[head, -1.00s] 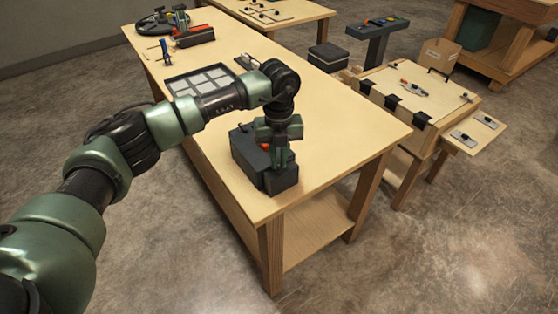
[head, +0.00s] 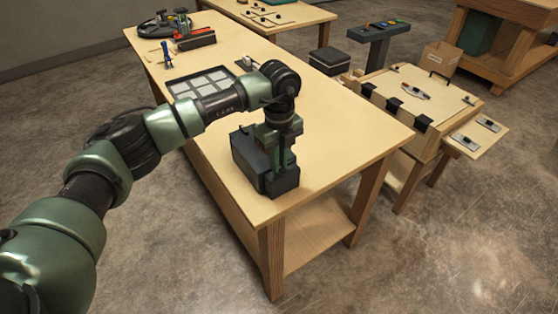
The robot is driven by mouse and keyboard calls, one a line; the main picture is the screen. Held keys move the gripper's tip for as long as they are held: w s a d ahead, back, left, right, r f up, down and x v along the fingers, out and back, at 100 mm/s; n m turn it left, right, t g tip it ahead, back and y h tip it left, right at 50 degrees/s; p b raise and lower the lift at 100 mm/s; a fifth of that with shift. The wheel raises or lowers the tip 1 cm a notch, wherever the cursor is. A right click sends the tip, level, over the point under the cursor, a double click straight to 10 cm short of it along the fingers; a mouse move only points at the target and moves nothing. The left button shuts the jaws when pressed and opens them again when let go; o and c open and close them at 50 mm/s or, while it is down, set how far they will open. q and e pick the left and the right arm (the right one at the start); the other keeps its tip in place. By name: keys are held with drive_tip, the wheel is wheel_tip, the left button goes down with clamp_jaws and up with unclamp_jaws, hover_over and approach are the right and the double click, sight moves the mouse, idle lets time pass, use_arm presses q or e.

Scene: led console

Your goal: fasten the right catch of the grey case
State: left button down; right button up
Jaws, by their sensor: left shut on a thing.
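The dark grey case (head: 249,161) sits closed near the front right corner of the long wooden table. My left gripper (head: 280,158) points down over the right part of the case, right at its front upper edge. It is shut on the right catch, which the fingers and wrist almost wholly hide. Whether the catch lies flat or stands up cannot be seen. My right gripper is not in view.
A tray with pale squares (head: 168,91) lies behind my left forearm on the wooden table (head: 345,130). A red and grey device (head: 195,40) and a blue object (head: 166,50) stand farther back. The tabletop right of the case is clear.

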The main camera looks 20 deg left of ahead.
use_arm(q)
drive_tip(key=c, duration=1.5)
unclamp_jaws()
drive_tip(key=shift+o, duration=0.2)
wheel_tip(320, 180, up, 8)
drive_tip(key=shift+f+b, duration=0.1)
drive_tip(key=shift+b, duration=0.85)
